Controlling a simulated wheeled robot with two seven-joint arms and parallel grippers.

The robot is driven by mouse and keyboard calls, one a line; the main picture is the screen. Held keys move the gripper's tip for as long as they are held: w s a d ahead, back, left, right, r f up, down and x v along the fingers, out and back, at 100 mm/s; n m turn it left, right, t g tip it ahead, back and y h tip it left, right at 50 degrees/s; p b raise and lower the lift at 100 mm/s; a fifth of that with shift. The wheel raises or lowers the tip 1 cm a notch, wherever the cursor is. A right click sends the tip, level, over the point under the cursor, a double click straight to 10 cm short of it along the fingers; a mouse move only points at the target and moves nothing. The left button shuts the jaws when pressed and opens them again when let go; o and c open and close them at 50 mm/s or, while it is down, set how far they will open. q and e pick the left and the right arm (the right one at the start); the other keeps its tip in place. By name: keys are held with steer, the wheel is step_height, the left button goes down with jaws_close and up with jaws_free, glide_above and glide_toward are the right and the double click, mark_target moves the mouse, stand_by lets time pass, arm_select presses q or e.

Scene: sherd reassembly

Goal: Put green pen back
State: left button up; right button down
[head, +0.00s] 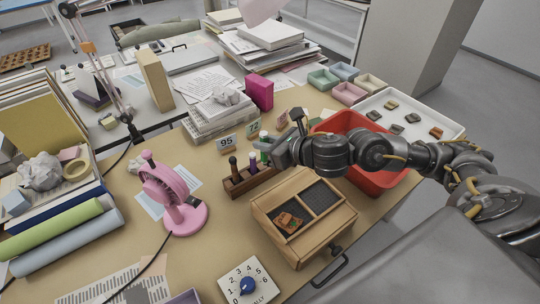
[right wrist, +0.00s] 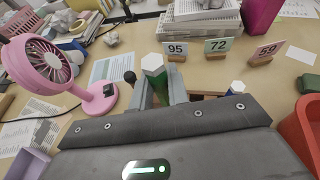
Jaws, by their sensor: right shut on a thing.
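The green pen (head: 265,144) has a white top and stands roughly upright. In the right wrist view the green pen (right wrist: 154,72) sits between the fingers. My right gripper (head: 268,154) is shut on it, at the right end of the wooden pen rack (head: 252,181). The gripper hides the pen's lower end, so I cannot tell whether it touches the rack. A dark brown pen (head: 233,165) and a purple pen with a white top (head: 253,161) stand in the rack. A blue pen with a white top (right wrist: 238,88) shows in the right wrist view. My left gripper is out of view.
A pink fan (head: 174,195) stands left of the rack. A wooden box with dark compartments (head: 307,239) is in front. A red bin (head: 370,180) stands right, under my right arm. Number cards (head: 227,142) and stacked papers (head: 215,118) are behind.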

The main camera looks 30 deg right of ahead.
steer(key=shift+w+d+f, duration=0.65)
steer(key=shift+w+f, duration=0.15)
steer(key=shift+f, duration=0.8)
steer(key=shift+w+d+f, duration=0.7)
steer(key=shift+w+f, duration=0.05)
steer(key=shift+f, duration=0.8)
steer(key=shift+w+d+f, duration=0.65)
steer(key=shift+w+f, duration=0.15)
steer(key=shift+f, duration=0.8)
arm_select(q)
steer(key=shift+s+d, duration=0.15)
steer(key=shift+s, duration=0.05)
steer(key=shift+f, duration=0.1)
arm_select(e)
steer(key=shift+f, duration=0.2)
steer(key=shift+f+b, duration=0.25)
steer(key=shift+b, duration=0.35)
steer(key=c, duration=1.4)
jaws_free()
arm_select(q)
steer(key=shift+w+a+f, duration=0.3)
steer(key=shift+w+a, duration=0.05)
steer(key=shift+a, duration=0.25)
arm_select(e)
steer(key=shift+o, duration=0.2)
